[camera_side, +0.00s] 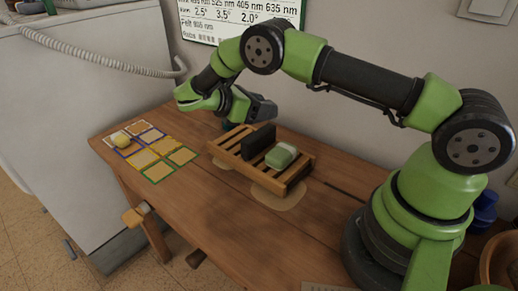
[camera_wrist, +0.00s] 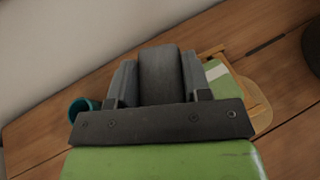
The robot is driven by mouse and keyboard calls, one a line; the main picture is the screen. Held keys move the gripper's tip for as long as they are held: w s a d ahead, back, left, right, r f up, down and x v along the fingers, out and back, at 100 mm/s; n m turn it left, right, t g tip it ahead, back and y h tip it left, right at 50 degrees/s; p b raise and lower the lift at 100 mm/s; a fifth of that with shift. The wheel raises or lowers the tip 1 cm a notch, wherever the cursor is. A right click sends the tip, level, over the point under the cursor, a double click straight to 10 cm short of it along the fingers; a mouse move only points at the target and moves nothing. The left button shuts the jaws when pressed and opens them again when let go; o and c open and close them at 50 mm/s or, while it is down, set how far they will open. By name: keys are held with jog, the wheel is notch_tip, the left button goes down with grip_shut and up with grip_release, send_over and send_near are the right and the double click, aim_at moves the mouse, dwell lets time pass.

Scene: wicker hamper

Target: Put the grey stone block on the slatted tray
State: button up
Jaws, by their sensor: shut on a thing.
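My gripper (camera_wrist: 158,88) is shut on the grey stone block (camera_wrist: 160,72), which sits between the two fingers in the wrist view. In the side view my gripper (camera_side: 258,107) is above the far side of the slatted tray (camera_side: 297,174), pointing right. There the grey of block and fingers is hard to tell apart. The wooden tray lies on the bench. In the wrist view only a corner of the tray (camera_wrist: 252,97) shows; the block and gripper hide the rest.
On the tray stand a black block (camera_side: 258,141) and a green-and-white block (camera_side: 281,156). A teal cup (camera_wrist: 83,106) shows at left in the wrist view.

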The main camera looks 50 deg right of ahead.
aim_at(239, 139)
jog(key=w+a+r+n+t+h, duration=0.1)
jog(key=w+r+n+t, duration=0.25)
jog(key=w+t, duration=0.2)
jog(key=shift+n, duration=0.45)
jog(key=f, duration=1)
jog(key=shift+w+a, duration=0.1)
jog(key=shift+w, duration=0.25)
jog(key=shift+f, duration=0.15)
jog(key=shift+f, duration=0.5)
jog(key=o, duration=1.1)
